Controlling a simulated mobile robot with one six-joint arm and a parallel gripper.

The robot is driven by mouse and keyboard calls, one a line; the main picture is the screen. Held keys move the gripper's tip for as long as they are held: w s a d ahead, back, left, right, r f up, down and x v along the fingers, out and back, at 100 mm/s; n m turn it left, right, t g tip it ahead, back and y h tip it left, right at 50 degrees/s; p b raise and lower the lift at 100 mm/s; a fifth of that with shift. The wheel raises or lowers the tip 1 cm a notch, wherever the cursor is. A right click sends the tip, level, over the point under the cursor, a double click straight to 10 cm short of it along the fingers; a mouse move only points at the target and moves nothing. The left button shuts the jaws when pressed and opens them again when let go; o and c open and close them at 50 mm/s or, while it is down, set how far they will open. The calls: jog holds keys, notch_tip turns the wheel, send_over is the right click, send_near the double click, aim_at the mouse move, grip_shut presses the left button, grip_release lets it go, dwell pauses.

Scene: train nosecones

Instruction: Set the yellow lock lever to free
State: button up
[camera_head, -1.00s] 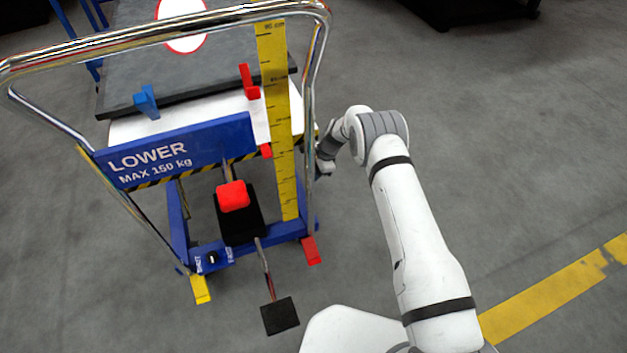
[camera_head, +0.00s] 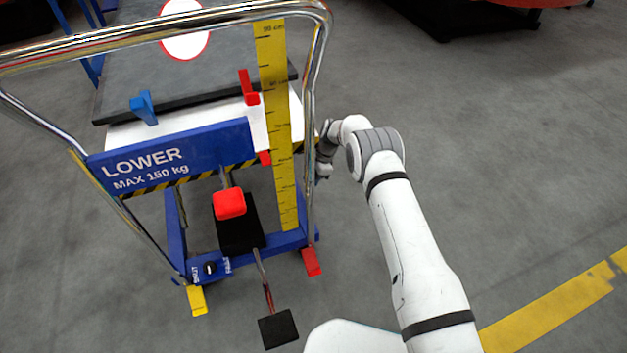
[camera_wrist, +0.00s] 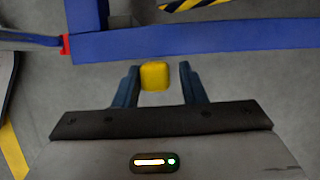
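My gripper (camera_wrist: 159,84) is open in the wrist view, with its two dark blue fingers apart. A small yellow block (camera_wrist: 155,76) shows between the fingertips, with a gap on each side; I cannot tell how far beyond the fingers it is. In the head view my gripper (camera_head: 325,160) is at the right side of the blue lift cart (camera_head: 190,155), partly behind its chrome handle, and its fingers are hidden. A yellow lever or pedal (camera_head: 196,300) sticks out at the cart's lower left. Whether it is the wrist view's yellow block is not clear.
A blue beam (camera_wrist: 200,40) with a red piece (camera_wrist: 66,45) lies ahead of the fingers. The chrome handle (camera_head: 312,90) and yellow scale (camera_head: 275,110) stand beside my gripper. A red pedal (camera_head: 311,262) and black pedal (camera_head: 278,328) are low down. Floor to the right is clear.

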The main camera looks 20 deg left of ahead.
jog(key=shift+o, duration=1.1)
jog(key=shift+d, duration=0.1)
jog(key=shift+r, duration=0.1)
jog(key=p+v, duration=0.2)
jog(key=v, duration=0.5)
jog(key=shift+r, duration=0.25)
jog(key=shift+w+d, duration=0.1)
jog(key=shift+d, duration=0.05)
